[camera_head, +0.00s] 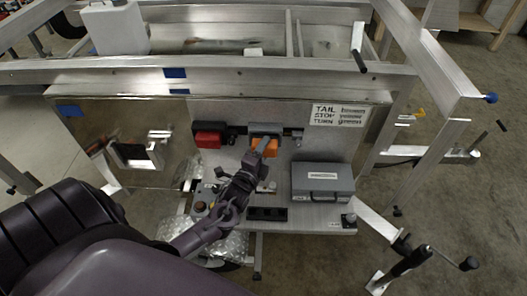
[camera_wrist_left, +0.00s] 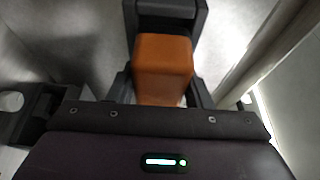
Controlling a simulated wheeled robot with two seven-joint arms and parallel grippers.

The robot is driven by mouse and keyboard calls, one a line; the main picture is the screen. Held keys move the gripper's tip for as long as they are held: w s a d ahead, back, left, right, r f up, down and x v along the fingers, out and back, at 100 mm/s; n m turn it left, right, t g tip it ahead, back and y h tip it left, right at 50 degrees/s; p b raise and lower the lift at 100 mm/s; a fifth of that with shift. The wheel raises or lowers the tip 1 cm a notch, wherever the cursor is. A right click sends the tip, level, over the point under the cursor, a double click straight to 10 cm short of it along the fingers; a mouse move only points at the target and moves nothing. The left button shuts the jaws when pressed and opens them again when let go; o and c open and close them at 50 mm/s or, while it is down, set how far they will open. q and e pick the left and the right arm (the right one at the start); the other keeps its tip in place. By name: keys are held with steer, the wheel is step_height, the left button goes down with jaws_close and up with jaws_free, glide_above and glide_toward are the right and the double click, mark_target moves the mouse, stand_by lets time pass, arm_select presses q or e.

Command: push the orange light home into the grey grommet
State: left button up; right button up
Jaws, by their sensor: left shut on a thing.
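The orange light (camera_head: 264,143) is at the middle of the trailer's upright panel, in front of the grey grommet (camera_head: 265,129). In the left wrist view the orange light (camera_wrist_left: 162,66) is a rounded block between my fingers, and the dark grey grommet (camera_wrist_left: 166,14) is directly beyond it. The two look touching or very close; how deep the light sits I cannot tell. My left gripper (camera_head: 262,153) is shut on the orange light; it also shows in the left wrist view (camera_wrist_left: 165,92). My right gripper is not in view.
A grey case (camera_head: 322,178) stands on the shelf at right. A label sheet (camera_head: 339,115) reads TAIL, STOP, TURN. A black slotted block (camera_head: 267,214) lies at the shelf's front. A crank handle (camera_head: 410,262) stands at lower right.

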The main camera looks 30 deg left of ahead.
arm_select(q)
steer(key=shift+w+a, duration=0.4)
steer(key=shift+w, duration=0.15)
steer(key=o, duration=1.1)
steer(key=shift+o, duration=0.2)
steer(key=shift+s+d+f+b, duration=0.1)
steer(key=shift+s+b, duration=0.2)
steer(key=shift+s, duration=0.1)
steer(key=s+d+b, duration=0.1)
steer(key=s, duration=0.5)
steer(key=shift+s, duration=0.4)
steer(key=shift+d, duration=0.1)
